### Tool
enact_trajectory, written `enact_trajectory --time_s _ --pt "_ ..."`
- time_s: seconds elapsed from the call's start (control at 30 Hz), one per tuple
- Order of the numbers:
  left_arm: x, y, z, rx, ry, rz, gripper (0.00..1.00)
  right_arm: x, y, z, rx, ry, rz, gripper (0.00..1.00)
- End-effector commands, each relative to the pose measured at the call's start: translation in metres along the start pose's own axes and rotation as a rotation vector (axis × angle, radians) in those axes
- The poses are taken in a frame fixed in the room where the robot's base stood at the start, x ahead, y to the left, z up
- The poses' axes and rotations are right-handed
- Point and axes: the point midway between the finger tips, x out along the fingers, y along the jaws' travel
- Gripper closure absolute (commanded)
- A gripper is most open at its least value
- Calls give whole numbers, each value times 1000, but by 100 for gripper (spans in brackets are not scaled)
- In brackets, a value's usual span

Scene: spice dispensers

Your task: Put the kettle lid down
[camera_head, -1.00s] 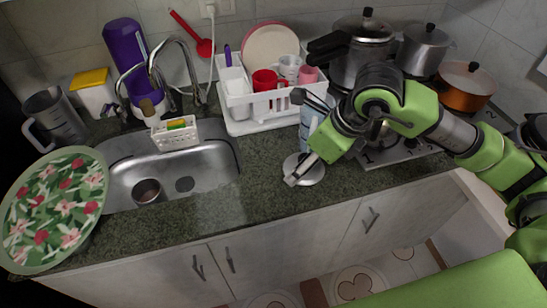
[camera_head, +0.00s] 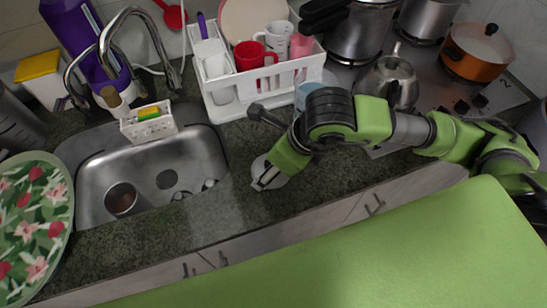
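The kettle lid (camera_head: 278,178) is a pale round disc at my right gripper, low over the counter right of the sink. My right gripper (camera_head: 262,182) appears shut on it; the wrist and fingers hide part of it. I cannot tell whether the lid touches the counter. The silver kettle (camera_head: 390,82) stands at the stove, behind my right forearm, which hides part of it. My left gripper is not in view.
A white dish rack (camera_head: 235,104) stands behind my gripper. Pots (camera_head: 350,35) and an orange pan (camera_head: 473,55) are on the stove. A floral plate (camera_head: 35,225) is far left.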

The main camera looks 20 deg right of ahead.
Motion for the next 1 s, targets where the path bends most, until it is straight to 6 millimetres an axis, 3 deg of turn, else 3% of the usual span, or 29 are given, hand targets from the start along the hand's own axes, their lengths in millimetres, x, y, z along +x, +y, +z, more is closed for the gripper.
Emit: enact_trajectory --time_s 0.03,0.13,0.3,0.33,0.37,0.47,0.73,0.87,1.0 --pt "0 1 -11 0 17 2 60 0 0 -1 0 4 1 57" --pt "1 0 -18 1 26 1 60 1 0 -1 0 4 1 57" --pt "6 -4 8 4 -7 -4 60 5 0 -3 0 3 0 57" --pt "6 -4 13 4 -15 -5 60 4 0 -2 0 3 0 34" --pt "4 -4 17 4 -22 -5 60 4 0 -2 0 3 0 29" --pt "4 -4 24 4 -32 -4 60 3 0 -2 0 3 0 29" --pt "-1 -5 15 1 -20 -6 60 0 0 0 0 3 0 29" --pt "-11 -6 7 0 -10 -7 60 -18 -1 1 0 2 -2 29" --pt "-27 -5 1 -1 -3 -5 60 -53 -1 2 -1 0 -2 29"
